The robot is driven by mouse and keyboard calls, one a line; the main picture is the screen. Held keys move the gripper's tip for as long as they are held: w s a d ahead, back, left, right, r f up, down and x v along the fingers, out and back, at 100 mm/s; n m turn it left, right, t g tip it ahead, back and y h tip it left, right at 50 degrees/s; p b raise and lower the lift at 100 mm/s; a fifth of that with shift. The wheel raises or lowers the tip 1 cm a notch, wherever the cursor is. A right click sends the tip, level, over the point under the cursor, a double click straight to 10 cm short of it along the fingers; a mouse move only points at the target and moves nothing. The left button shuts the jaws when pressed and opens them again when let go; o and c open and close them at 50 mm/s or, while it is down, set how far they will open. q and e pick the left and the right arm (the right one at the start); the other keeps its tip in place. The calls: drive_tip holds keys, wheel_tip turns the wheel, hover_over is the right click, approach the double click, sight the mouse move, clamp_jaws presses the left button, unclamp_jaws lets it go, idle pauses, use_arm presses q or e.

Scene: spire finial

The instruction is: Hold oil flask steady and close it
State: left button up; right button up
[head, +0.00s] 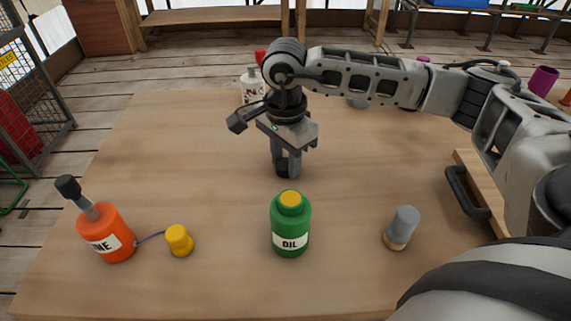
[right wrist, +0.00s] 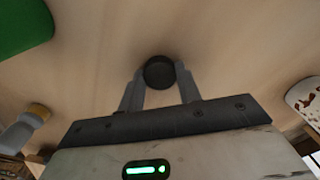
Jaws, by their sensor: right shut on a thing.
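The green oil flask (head: 290,235) with its "OIL" label stands upright at the front middle of the table. Its top (head: 290,198) shows yellow-orange; I cannot tell if that is a lid or the inside of the mouth. My right gripper (head: 287,170) is behind the flask, apart from it, pointing down. It is shut on a small dark round cap (right wrist: 158,73), seen between the fingertips in the right wrist view. Part of the flask (right wrist: 22,25) shows at the upper left there. My left gripper is not in view.
An orange bottle (head: 106,235) with a dark-topped neck stands at left, tied by a cord to a yellow cap (head: 179,240). A grey cylinder with a pale base (head: 402,228) stands right of the flask. A white bottle (head: 251,85) is behind my gripper.

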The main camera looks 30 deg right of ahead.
sight(285, 164)
drive_tip(key=shift+r, duration=0.4)
wheel_tip(285, 164, up, 2)
drive_tip(key=shift+r, duration=0.2)
drive_tip(key=s+a+r, duration=0.1)
drive_tip(key=s+r, duration=0.8)
drive_tip(key=s, duration=0.5)
drive_tip(key=shift+a+r, duration=0.35)
drive_tip(key=shift+r, duration=0.05)
